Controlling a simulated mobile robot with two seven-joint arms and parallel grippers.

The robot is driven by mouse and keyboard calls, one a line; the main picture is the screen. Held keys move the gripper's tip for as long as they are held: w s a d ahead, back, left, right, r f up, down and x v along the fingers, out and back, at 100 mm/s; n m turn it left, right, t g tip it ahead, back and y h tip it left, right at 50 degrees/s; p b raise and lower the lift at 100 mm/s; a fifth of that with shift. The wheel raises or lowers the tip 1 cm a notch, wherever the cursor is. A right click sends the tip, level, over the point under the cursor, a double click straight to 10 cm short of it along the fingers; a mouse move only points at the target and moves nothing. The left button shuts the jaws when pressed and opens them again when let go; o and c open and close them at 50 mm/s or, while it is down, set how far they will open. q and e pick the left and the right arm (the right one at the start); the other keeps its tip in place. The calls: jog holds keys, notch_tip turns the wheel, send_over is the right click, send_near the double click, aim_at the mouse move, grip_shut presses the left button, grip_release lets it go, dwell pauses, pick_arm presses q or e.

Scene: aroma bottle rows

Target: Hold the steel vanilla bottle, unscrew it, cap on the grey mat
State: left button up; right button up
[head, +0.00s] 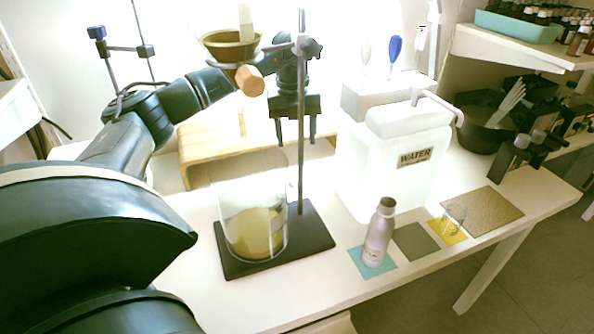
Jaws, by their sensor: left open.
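The steel vanilla bottle (376,238) stands upright on a teal mat (388,263) near the front of the white table. Its dark cap (386,205) is on top; the label is too small to read. The grey mat (416,241) lies flat and bare just right of the bottle. My left gripper (298,132) is open and empty, pointing down over the back of the table. It is behind the stand's rod, up and left of the bottle, well apart from it. My right gripper is not in view.
A ring stand (300,180) with a funnel and a glass beaker (254,225) stands left of the bottle. A white water container (395,165) is behind it. A yellow mat (447,231) with a clear item and a brown mat (482,211) lie to the right.

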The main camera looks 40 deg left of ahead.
pick_arm(q)
jog(key=s+a+f+m+t+h+b, duration=0.1)
jog(key=s+m+t+b, duration=0.1)
jog(key=m+b, duration=1)
jog(key=m, duration=0.3)
send_over(295, 179)
jog(key=s, duration=0.2)
jog(key=shift+t, duration=0.3)
jog(key=f, duration=0.3)
jog(key=a+f, duration=0.1)
jog(key=f, duration=0.1)
jog(key=shift+f, duration=0.35)
jog(key=x, duration=0.2)
jog(key=b+x, duration=0.1)
jog(key=x, duration=0.1)
jog(key=shift+w+d+f, duration=0.1)
jog(key=shift+w+f, duration=0.2)
jog(key=shift+w, duration=0.15)
jog(key=shift+w+d+f+b, duration=0.15)
jog(key=shift+f+b, duration=0.15)
jog(key=shift+f, duration=0.15)
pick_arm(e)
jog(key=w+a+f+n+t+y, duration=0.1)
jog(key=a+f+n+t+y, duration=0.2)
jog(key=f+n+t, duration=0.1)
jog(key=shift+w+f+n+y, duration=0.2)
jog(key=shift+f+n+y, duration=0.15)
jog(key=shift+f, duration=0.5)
